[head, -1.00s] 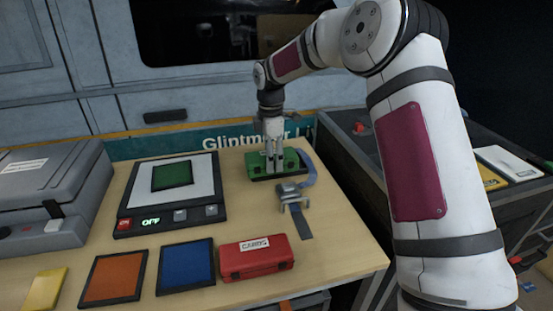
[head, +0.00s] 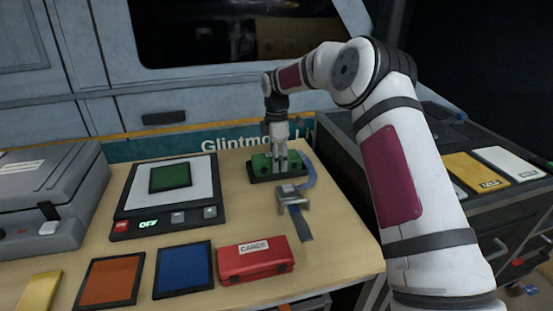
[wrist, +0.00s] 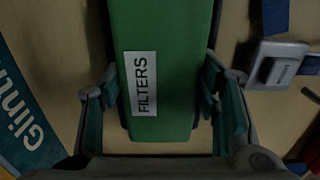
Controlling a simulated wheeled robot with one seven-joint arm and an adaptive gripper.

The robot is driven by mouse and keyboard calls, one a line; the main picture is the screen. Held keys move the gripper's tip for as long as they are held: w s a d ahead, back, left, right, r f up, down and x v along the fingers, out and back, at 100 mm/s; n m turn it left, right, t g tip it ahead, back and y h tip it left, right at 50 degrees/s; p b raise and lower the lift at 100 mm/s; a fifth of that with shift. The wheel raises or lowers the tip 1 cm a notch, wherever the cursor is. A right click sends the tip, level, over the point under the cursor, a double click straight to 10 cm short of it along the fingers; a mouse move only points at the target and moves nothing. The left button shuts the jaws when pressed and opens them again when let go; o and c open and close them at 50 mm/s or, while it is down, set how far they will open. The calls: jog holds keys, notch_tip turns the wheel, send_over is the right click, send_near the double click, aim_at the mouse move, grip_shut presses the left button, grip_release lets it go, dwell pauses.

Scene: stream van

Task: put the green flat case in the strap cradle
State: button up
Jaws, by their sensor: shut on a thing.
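The green flat case (head: 262,162), with a white FILTERS label, is at the back right of the table. In the wrist view the case (wrist: 160,30) lies lengthwise between my fingers. My gripper (head: 281,166) points down and is shut on the case; it also shows in the wrist view (wrist: 163,90). A dark base (head: 290,176) shows under the case; whether the case rests on it I cannot tell. The strap cradle's blue strap (head: 309,174) and grey buckle (head: 292,195) lie just to the right, and the buckle (wrist: 277,64) shows right in the wrist view.
A red box (head: 253,264), a blue panel (head: 183,270) and an orange panel (head: 110,281) lie in front. A flat device (head: 126,212) with a green square stands left, beside a grey case (head: 40,215). A dark cart (head: 425,190) stands right.

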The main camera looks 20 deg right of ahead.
jog(key=shift+f, duration=0.1)
jog(key=o, duration=1.5)
jog(key=shift+c, duration=0.2)
notch_tip(320, 180, up, 12)
jog(key=p, duration=0.1)
